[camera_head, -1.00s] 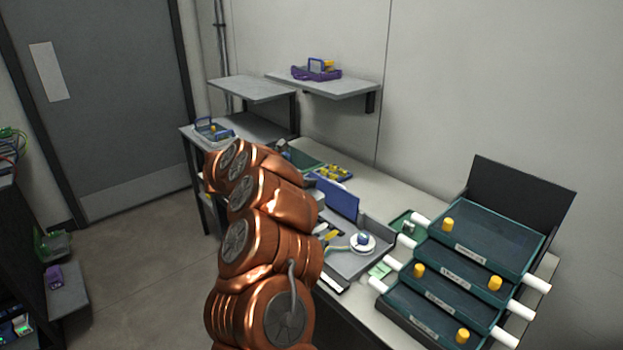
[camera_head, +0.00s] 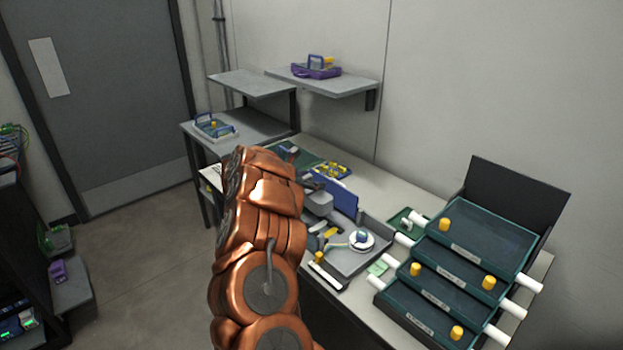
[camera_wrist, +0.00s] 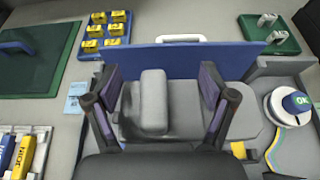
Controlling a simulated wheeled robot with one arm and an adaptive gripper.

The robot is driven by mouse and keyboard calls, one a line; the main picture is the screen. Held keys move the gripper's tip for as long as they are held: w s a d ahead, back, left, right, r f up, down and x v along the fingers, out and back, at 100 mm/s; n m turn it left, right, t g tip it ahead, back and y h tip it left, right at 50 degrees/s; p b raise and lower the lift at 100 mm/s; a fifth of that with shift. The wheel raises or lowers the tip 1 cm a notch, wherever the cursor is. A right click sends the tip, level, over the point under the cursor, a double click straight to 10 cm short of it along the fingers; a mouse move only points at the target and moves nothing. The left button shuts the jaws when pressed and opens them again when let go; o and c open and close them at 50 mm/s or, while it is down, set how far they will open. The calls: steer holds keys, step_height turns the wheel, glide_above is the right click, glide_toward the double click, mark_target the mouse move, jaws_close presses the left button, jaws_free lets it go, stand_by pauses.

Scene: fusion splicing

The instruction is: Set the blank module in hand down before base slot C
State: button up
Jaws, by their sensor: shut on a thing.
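My gripper (camera_wrist: 160,84) shows in the wrist view with its two dark fingers on either side of a plain grey module (camera_wrist: 153,100), the blank. It has an upright block; its contact with the finger pads is hard to make out. A grey body lies under and right of it, against a blue panel (camera_wrist: 205,60) with a white handle. In the head view the blue panel (camera_head: 338,197) stands on the bench just right of my arm, which hides the gripper. I cannot pick out base slot C; no letter is readable.
A grey tray (camera_head: 345,280) holds a white round dispenser (camera_head: 361,240). A green tray (camera_wrist: 270,32) is beyond it in the wrist view. A blue holder (camera_wrist: 106,37) with several yellow blocks stands at the back left. Stacked green drawers (camera_head: 455,280) fill the bench's right end.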

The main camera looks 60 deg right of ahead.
steer(key=shift+f+b, duration=0.65)
steer(key=shift+b, duration=0.6)
steer(key=o, duration=1.1)
steer(key=shift+c, duration=0.2)
steer(key=shift+r, duration=0.2)
steer(key=r+p, duration=0.1)
steer(key=p, duration=0.1)
steer(key=shift+r+p, duration=0.1)
steer(key=shift+p, duration=0.2)
steer(key=shift+w+a, duration=0.15)
steer(key=shift+a, duration=0.1)
steer(key=b+v, duration=0.4)
steer(key=v, duration=0.7)
steer(key=shift+a, duration=0.2)
